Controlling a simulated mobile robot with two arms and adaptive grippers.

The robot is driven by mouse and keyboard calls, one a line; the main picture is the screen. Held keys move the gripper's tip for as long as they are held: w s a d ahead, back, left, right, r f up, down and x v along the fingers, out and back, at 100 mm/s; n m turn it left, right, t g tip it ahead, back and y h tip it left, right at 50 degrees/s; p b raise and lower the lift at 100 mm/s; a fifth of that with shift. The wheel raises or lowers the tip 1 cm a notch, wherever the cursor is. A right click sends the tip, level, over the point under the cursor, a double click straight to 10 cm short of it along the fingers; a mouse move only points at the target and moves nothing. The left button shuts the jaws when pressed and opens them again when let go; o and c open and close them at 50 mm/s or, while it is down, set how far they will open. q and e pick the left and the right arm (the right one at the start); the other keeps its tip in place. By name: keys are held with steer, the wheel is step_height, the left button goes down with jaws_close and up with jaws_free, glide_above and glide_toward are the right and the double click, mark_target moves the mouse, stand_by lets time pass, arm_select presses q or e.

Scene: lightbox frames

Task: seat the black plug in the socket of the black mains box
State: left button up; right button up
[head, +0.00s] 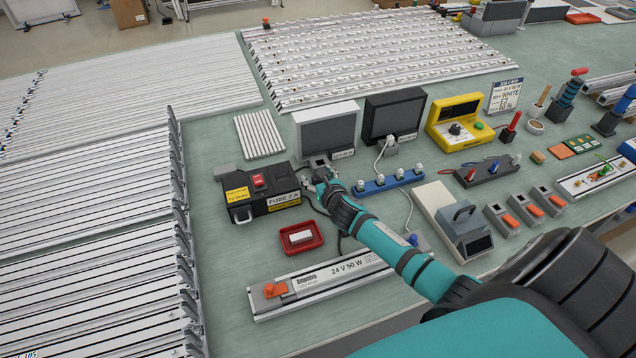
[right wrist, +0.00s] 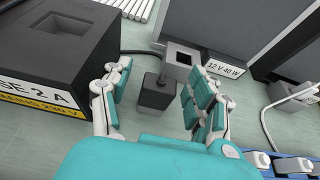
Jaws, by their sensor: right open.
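The black mains box (head: 262,192) stands left of centre in the head view, with a red switch and a "FUSE 2 A" label. In the right wrist view its corner (right wrist: 25,75) fills the upper left, with a square recess (right wrist: 66,24) in its top. The black plug (right wrist: 156,96) stands on the bench, between the fingers but with gaps on both sides. My right gripper (right wrist: 157,78) is open around it, just right of the mains box; in the head view the gripper (head: 319,172) largely hides the plug. My left gripper is out of view.
A grey block with a square opening (right wrist: 183,62) sits just behind the plug, before the "12 V 40 W" unit (head: 326,130). A blue power strip (head: 386,182) lies to the right. A red tray (head: 301,247) and a long "24 V 50 W" unit (head: 335,275) lie in front.

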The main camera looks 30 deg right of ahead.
jaws_close()
stand_by(0.3)
